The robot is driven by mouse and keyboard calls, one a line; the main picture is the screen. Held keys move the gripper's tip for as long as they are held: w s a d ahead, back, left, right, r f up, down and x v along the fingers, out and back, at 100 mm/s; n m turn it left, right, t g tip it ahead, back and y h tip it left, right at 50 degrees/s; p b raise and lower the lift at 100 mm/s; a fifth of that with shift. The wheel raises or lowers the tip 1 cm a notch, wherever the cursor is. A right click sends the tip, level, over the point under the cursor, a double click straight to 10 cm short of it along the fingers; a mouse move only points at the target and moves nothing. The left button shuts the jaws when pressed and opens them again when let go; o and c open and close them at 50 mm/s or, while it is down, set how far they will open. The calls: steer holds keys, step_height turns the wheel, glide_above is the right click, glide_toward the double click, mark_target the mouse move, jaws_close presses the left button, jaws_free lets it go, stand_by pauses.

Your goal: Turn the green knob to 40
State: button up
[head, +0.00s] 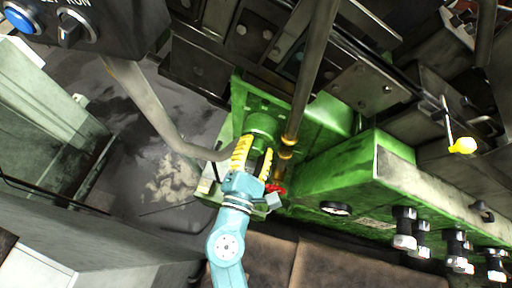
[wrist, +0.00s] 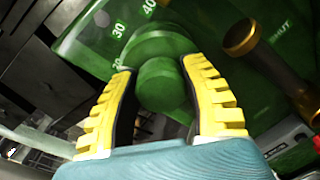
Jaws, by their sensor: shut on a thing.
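The green knob (wrist: 161,82) is a round stepped piece on a green panel, between my gripper's two yellow ribbed fingers in the wrist view. The knob also shows in the head view (head: 263,124), just beyond the fingertips. My gripper (head: 255,145) is shut on the knob; it fills the lower middle of the wrist view (wrist: 158,75). Part of another number shows lower left of these. I cannot make out a pointer mark on the knob.
A brass-ended rod (wrist: 240,38) stands right of the knob, near the right finger; the word SHUT is partly readable beside it. A bent grey pipe (head: 160,115) runs left of my gripper. A red part (head: 275,189) is close by on the right.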

steer(key=m+b, duration=0.1)
steer(key=m, duration=0.1)
steer(key=m+b, duration=0.2)
steer(key=m, duration=0.1)
steer(key=m+b, duration=0.2)
steer(key=shift+f, duration=0.4)
steer(key=shift+m+b, duration=2)
steer(key=shift+m, duration=0.8)
steer(key=shift+r, duration=0.1)
steer(key=o, duration=1.2)
steer(key=shift+d, duration=0.1)
steer(key=shift+r, duration=0.1)
steer(key=v, duration=1.2)
